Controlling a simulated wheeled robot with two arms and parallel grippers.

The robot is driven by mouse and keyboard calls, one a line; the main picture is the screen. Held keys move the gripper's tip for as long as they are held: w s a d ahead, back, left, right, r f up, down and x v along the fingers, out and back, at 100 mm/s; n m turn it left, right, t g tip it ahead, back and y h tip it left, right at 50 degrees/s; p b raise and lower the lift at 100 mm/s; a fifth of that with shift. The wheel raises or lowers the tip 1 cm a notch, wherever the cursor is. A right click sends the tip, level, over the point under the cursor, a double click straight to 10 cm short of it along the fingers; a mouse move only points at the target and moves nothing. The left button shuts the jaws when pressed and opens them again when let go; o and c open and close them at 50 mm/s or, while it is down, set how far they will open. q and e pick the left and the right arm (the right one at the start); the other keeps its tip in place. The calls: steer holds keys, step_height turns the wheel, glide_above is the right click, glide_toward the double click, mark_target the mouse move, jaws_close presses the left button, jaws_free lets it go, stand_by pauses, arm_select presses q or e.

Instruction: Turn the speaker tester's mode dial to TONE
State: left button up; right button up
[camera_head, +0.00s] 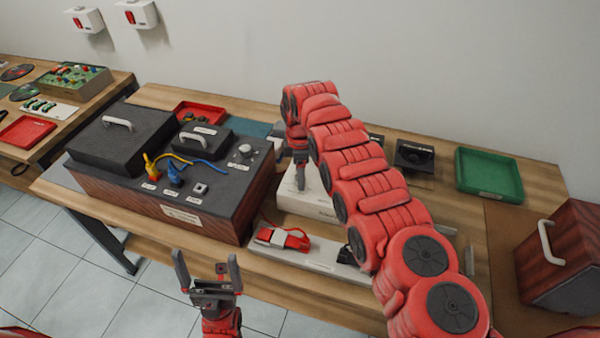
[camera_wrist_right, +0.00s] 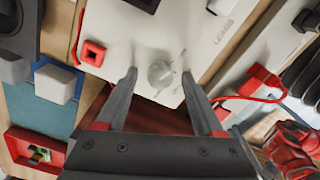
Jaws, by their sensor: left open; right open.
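A white flat-topped box (camera_head: 312,204), which looks like the speaker tester, sits on the bench, partly hidden behind my right arm. In the right wrist view its white top (camera_wrist_right: 120,28) carries a pale grey round dial (camera_wrist_right: 161,73) and a red square fitting (camera_wrist_right: 93,53). The dial's setting and the lettering are too small or blurred to read. My right gripper (camera_head: 300,172) points down over the box. Its open fingers (camera_wrist_right: 159,78) appear on either side of the dial; contact cannot be told. My left gripper (camera_head: 208,268) is open and empty in front of the bench.
A wood-sided dark unit (camera_head: 205,195) with sockets, cables and a knob (camera_head: 245,150) stands left of the box. A red clip-like part (camera_head: 283,238) lies on the front tray. A green tray (camera_head: 488,174) and wooden speaker cabinet (camera_head: 570,262) are at the right.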

jaws_close()
stand_by(0.4)
